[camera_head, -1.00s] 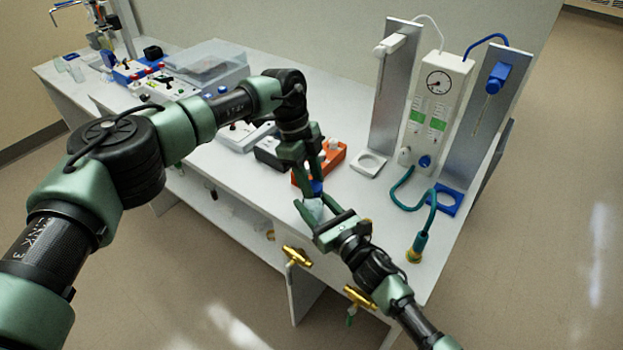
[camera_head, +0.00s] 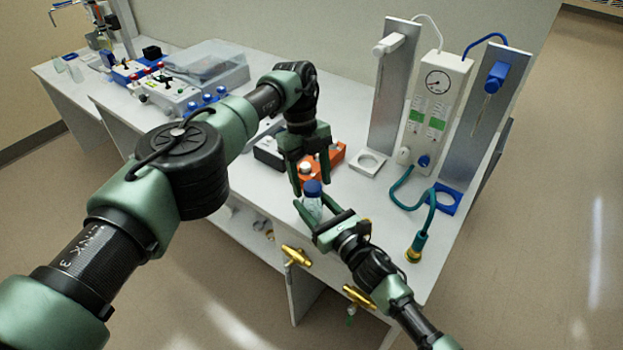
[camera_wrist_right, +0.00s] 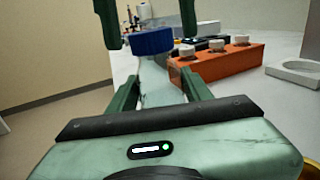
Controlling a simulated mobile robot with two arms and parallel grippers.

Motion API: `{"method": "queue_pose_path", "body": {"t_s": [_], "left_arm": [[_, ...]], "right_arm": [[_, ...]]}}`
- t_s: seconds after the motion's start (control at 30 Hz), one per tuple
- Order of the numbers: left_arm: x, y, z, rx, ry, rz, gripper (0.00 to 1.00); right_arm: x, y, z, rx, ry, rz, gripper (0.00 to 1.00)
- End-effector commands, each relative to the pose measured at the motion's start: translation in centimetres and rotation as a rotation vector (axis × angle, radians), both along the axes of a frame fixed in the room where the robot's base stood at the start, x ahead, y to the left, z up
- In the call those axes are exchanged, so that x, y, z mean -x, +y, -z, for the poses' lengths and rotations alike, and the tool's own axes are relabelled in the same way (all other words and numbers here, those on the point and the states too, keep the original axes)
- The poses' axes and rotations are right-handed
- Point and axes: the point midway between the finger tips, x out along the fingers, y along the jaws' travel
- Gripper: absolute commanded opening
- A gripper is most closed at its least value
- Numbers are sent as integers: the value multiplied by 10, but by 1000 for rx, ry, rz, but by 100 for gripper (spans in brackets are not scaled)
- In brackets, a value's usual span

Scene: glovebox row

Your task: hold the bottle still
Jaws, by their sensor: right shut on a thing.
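The bottle (camera_head: 313,207) is clear with a blue cap (camera_head: 312,187) and stands upright at the bench's front edge. My right gripper (camera_head: 316,214) is shut on its body from the front. In the right wrist view the clear body (camera_wrist_right: 158,82) sits between the right fingers, below the blue cap (camera_wrist_right: 153,41). My left gripper (camera_head: 311,178) points down from above, its fingers apart on either side of the cap. In the right wrist view the left fingers (camera_wrist_right: 148,30) show gaps to the cap.
An orange block with white knobs (camera_head: 322,165) lies just behind the bottle. A white ring holder (camera_head: 368,163), a gauge unit (camera_head: 437,100) and a teal hose (camera_head: 405,200) stand to the right. Brass handles (camera_head: 296,256) stick out below the bench front.

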Motion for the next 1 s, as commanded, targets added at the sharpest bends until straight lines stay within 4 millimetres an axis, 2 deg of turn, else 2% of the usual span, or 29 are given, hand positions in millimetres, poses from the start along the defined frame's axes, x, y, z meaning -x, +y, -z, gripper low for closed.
{"method": "queue_pose_path", "body": {"t_s": [0.27,0.63,0.87,0.9,1.0], "left_arm": [[0,-1,-2,1,2,1,60],[0,-1,-44,2,0,1,60],[1,-1,-45,1,2,0,60],[1,-1,-45,1,2,0,56],[2,-1,-45,-10,0,-11,56]], "right_arm": [[0,0,0,0,0,1,0],[-1,0,0,0,0,1,0],[-1,0,0,-1,-1,1,0],[-1,0,0,-1,-1,1,0],[-1,0,0,-1,-1,1,0]]}}
